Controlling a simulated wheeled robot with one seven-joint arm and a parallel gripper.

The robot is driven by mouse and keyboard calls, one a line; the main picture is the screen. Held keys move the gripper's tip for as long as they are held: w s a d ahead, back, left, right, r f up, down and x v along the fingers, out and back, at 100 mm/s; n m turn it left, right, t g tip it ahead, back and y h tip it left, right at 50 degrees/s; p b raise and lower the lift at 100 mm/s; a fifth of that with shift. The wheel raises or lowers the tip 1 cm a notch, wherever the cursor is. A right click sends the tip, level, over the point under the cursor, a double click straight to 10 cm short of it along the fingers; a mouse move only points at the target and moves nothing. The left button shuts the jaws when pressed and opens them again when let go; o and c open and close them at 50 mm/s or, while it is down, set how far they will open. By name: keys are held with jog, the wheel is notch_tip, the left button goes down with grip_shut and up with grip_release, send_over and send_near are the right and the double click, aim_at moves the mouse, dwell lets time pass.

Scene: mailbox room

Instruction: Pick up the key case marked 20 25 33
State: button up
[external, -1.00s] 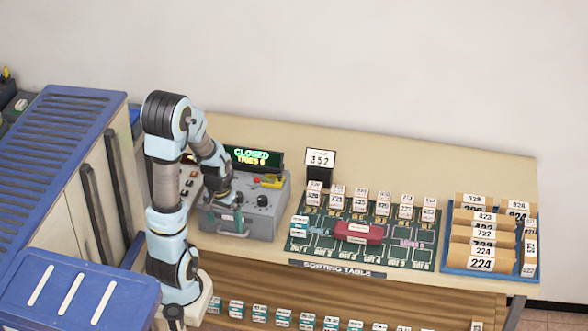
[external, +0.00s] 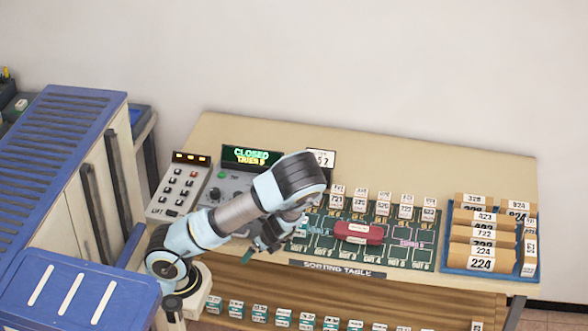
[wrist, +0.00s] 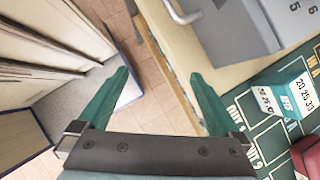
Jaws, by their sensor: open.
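A red case (external: 358,233) lies on the green mat (external: 385,258), with several numbered white tags behind it. A grey box (wrist: 240,25) with a handle stands left of the mat. A blue tray (external: 452,262) of numbered parcels is at the right. Floor shows between my fingers.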

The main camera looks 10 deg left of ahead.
aim_at(300, 228)
jog(key=d+m+t, duration=0.1)
jog(key=d+m, duration=0.1)
jog(key=w+d+m+t+b, duration=0.1)
jog(key=d+m+t, duration=0.1)
jog(key=d, duration=0.1)
jog(key=d+f+m+t+h, duration=0.1)
jog(key=d+m, duration=0.2)
jog(key=shift+w+d, duration=0.1)
jog(key=shift+w, duration=0.25)
jog(key=w+m+t, duration=0.1)
jog(key=w+d+t+h+b, duration=0.1)
jog(key=t, duration=0.1)
jog(key=shift+w+r+m+h+b, duration=0.2)
jog(key=shift+w+m+h+b, duration=0.1)
jog(key=shift+w+m, duration=0.1)
jog(key=w+r+m+t+h, duration=0.1)
jog(key=w+d+r+m+t+h, duration=0.1)
jog(key=t, duration=0.1)
jog(key=shift+w+r+b, duration=0.35)
jog(key=shift+b, duration=0.05)
jog(key=p+x, duration=0.1)
jog(key=x, duration=0.4)
jog(key=shift+w, duration=0.2)
jog(key=p+x, duration=0.2)
jog(key=x, duration=0.2)
jog(key=shift+w+a+r+p, duration=0.1)
jog(key=shift+w+a+p, duration=0.25)
jog(key=shift+p, duration=0.05)
jog(key=shift+w+f, duration=0.2)
jog(key=shift+w, duration=0.05)
